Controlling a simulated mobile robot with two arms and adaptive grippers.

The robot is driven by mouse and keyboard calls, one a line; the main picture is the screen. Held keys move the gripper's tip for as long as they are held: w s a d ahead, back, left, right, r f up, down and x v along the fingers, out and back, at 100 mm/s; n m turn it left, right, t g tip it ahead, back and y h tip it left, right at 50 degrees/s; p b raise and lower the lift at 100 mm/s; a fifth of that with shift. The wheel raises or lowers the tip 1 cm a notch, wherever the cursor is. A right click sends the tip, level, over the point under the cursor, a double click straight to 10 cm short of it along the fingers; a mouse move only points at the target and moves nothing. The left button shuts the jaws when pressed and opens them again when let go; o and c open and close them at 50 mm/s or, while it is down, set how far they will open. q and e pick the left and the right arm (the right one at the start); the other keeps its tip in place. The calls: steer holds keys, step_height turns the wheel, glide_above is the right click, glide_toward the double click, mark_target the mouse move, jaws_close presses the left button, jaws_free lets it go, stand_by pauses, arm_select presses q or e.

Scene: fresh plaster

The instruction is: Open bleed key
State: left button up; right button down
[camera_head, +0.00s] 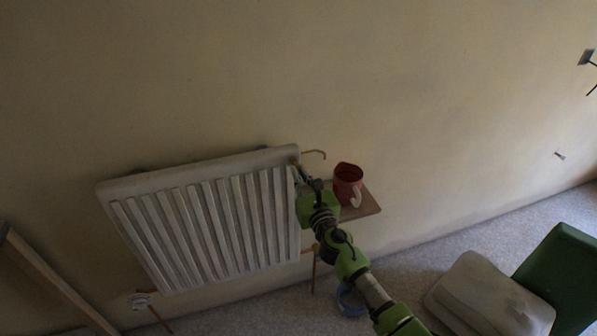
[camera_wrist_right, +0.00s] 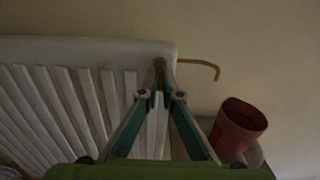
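A white ribbed radiator (camera_head: 205,215) hangs on the wall. At its upper right corner is the small brass bleed key (camera_head: 295,161), with a thin bent brass spout (camera_head: 315,153) reaching right; the key (camera_wrist_right: 160,68) and spout (camera_wrist_right: 200,63) also show in the right wrist view. My right gripper (camera_head: 298,170) reaches up to that corner. In the right wrist view its teal fingers (camera_wrist_right: 163,82) converge on the brass key and appear closed around it. The fingertips partly hide the key, so its turn angle cannot be read. My left gripper is not in view.
A red mug (camera_head: 346,180) with a pale handle stands on a small shelf (camera_head: 365,205), close to the right of my gripper. A blue round item (camera_head: 350,303) lies below. A grey cushion-like object (camera_head: 490,295) and green box (camera_head: 560,270) stand lower right.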

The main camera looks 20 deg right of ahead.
steer(key=n+p, duration=0.2)
steer(key=n, duration=0.6)
steer(key=shift+p, duration=0.4)
steer(key=n+p, duration=0.4)
steer(key=n, duration=0.4)
steer(key=shift+p, duration=0.3)
